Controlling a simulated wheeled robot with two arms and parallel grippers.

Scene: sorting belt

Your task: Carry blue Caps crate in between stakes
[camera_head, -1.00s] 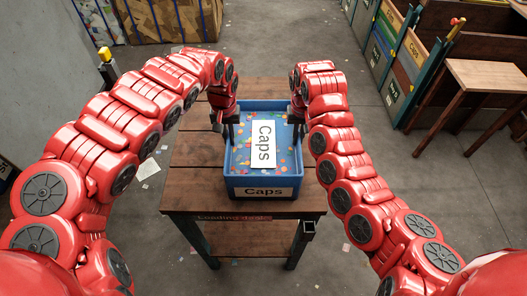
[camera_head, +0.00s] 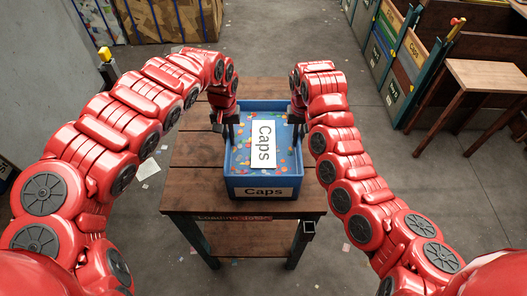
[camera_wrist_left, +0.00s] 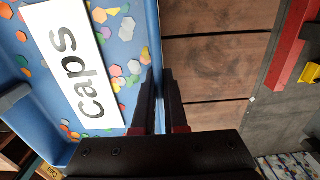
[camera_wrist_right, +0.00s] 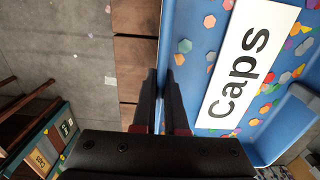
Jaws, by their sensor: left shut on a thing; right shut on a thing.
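The blue Caps crate (camera_head: 232,180) is on the wooden loading desk (camera_head: 191,185), near its front edge. I cannot tell whether its bottom touches the top. It holds loose colourful bits and a white "Caps" card, with another Caps label on its front. My left gripper (camera_wrist_left: 160,95) is shut on the crate's left wall (camera_wrist_left: 154,35). My right gripper (camera_wrist_right: 162,95) is shut on the opposite wall (camera_wrist_right: 166,35). A yellow-topped post (camera_head: 105,60) stands at the left and a red-topped post (camera_head: 450,35) at the right; I cannot tell whether these are the stakes.
Coloured bins (camera_head: 400,70), one labelled Caps, stand at the upper right beside a wooden stool-like table (camera_head: 485,75). A grey wall (camera_head: 40,75) is at the left. A cardboard-filled cage (camera_head: 170,20) stands at the back. Grey floor beyond the desk is mostly clear.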

